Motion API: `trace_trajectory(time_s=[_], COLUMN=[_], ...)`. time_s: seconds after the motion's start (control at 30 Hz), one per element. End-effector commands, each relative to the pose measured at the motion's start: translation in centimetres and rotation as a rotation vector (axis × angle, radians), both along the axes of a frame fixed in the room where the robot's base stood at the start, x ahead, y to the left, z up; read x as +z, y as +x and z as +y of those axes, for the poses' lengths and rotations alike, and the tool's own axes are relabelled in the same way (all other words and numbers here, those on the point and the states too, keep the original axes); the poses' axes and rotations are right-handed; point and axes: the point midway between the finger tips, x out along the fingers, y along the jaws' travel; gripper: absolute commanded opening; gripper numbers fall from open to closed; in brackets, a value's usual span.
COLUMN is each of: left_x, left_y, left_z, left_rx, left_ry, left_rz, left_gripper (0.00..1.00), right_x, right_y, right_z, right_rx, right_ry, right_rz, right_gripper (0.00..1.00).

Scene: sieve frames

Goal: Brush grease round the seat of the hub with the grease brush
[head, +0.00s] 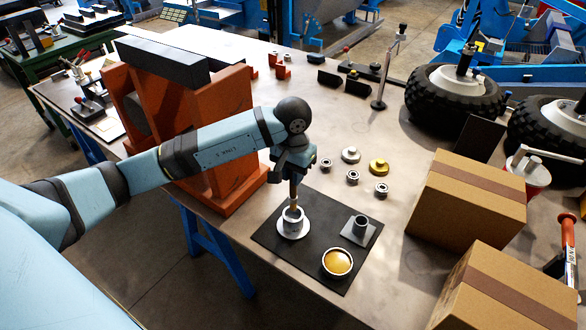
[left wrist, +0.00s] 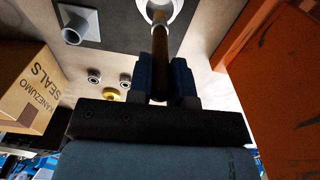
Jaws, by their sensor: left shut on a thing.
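My left gripper (head: 295,170) is shut on the grease brush (head: 293,190), which hangs upright with its lower end at the open top of the hub (head: 291,228). The hub is a pale metal sleeve on a round flange, on a black mat (head: 272,240). In the left wrist view the fingers (left wrist: 166,82) hold the wooden brush handle (left wrist: 160,42), with the hub's pale rim (left wrist: 174,8) beyond. A round dish of amber grease (head: 337,263) is on the mat. My right gripper is out of view.
A grey tube on a square plate (head: 361,229) stands on the mat right of the hub. Several small bearings and a brass ring (head: 378,167) lie behind. An orange stand (head: 228,110) is close on the left. Cardboard boxes (head: 466,200) and wheels (head: 453,95) fill the right.

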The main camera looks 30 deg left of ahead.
Motion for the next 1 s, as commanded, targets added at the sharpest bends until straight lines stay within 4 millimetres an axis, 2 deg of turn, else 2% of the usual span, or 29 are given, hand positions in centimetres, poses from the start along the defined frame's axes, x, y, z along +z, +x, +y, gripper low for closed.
trace_trajectory(time_s=[0.2,0.5,1.0], left_x=[-2.2,-4.3,-4.5], left_y=[0.0,0.0,0.0], left_z=[0.0,0.0,0.0], left_rx=[0.000,-0.001,0.000], left_ry=[0.001,0.000,0.000], left_rz=[-0.001,0.000,0.000], left_gripper=[0.00,0.00,0.00], right_x=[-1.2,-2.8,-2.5], right_y=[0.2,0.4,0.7], right_z=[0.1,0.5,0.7], right_rx=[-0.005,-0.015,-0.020], right_ry=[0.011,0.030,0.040], right_rz=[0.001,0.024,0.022], right_gripper=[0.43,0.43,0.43])
